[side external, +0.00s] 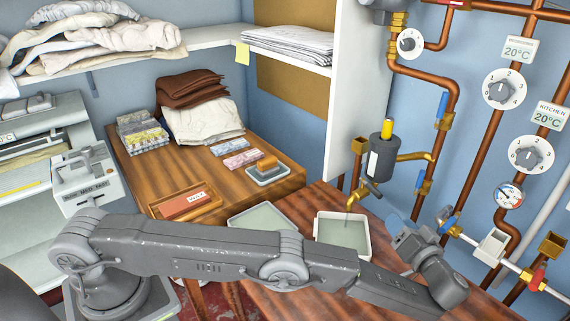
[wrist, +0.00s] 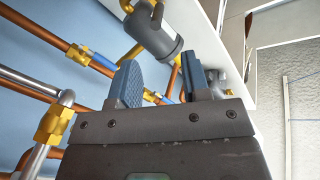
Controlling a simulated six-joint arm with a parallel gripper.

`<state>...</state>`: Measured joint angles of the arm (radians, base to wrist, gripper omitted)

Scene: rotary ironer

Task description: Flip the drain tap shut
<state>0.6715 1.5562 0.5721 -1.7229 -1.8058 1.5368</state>
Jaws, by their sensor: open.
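The drain tap (side external: 370,187) is a small brass tap with a grey lever, below a grey filter canister (side external: 382,157) in the side view. A thin stream seems to run from its spout into a white tray (side external: 318,230). My gripper (side external: 402,228) is open and empty, right of and below the tap, apart from it. In the wrist view my gripper (wrist: 160,78) shows two blue-padded fingers spread apart. The canister (wrist: 155,36) is beyond them at the top. I cannot make out the tap there; the fingers may hide it.
Copper pipes (side external: 488,150) with dials and blue-handled valves (side external: 441,108) crowd the wall at right. A red-handled valve (side external: 537,279) is low at right. A second shallow tray (side external: 240,219) lies left of the first. A wooden table (side external: 290,186) holds cloths and boxes.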

